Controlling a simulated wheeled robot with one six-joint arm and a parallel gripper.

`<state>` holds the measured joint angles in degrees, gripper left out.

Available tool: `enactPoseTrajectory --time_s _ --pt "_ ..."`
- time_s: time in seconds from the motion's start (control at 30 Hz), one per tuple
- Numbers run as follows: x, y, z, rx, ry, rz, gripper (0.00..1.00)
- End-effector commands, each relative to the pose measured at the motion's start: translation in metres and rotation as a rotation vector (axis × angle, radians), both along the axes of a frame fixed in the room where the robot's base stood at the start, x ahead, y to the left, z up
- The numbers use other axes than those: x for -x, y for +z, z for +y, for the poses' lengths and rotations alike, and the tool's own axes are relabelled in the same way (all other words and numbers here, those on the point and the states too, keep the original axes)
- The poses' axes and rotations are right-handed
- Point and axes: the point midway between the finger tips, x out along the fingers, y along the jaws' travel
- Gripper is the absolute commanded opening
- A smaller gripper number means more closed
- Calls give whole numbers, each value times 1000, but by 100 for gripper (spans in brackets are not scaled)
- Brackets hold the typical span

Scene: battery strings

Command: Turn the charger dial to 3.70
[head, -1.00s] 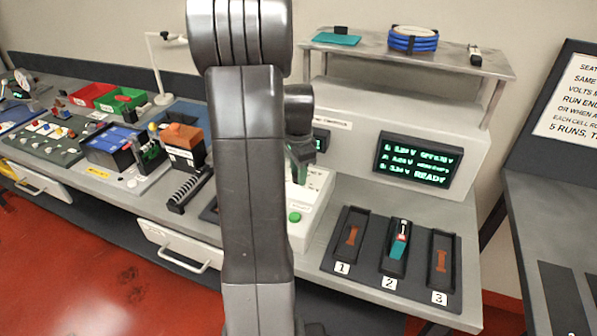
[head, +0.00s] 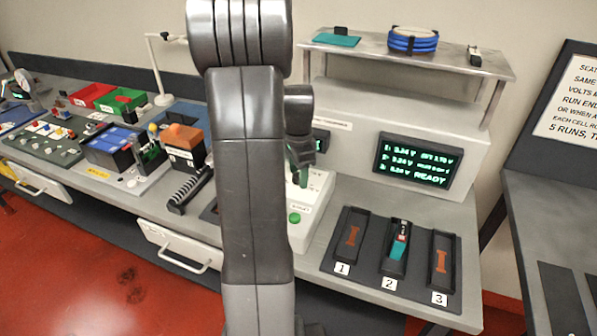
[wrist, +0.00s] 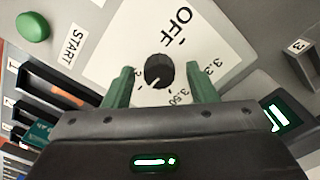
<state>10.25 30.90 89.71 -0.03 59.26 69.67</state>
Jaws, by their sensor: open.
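The charger dial (wrist: 158,72) is a small black knob on a white face plate. Its white pointer mark is toward the lower left of the picture. "OFF" is above right of it, "3.3" at the right and "3.50" below right; another label at the left is mostly hidden. My gripper (wrist: 159,68) is open, with its green fingers on either side of the dial; contact cannot be made out. In the head view my gripper (head: 301,160) is over the white charger (head: 309,218), and my arm hides part of it and the dial.
A green START button (wrist: 33,26) is beside the dial plate. A dark display (head: 416,161) with green text is behind the charger. Numbered bays are at the right; bay 2 holds a teal cell (head: 399,243). A shelf (head: 460,59) stands above. Bins and battery parts lie at the left.

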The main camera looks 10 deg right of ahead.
Motion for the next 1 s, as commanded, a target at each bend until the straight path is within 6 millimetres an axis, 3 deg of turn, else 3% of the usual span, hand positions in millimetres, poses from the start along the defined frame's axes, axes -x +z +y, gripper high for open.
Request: enactPoseTrajectory --time_s 0.17,0.27,0.73,1.0 --pt "0 6 0 0 0 0 52" --pt "-1 21 0 0 0 -3 52" --pt "-1 119 0 0 0 -4 52" --pt "0 138 0 0 0 0 52"
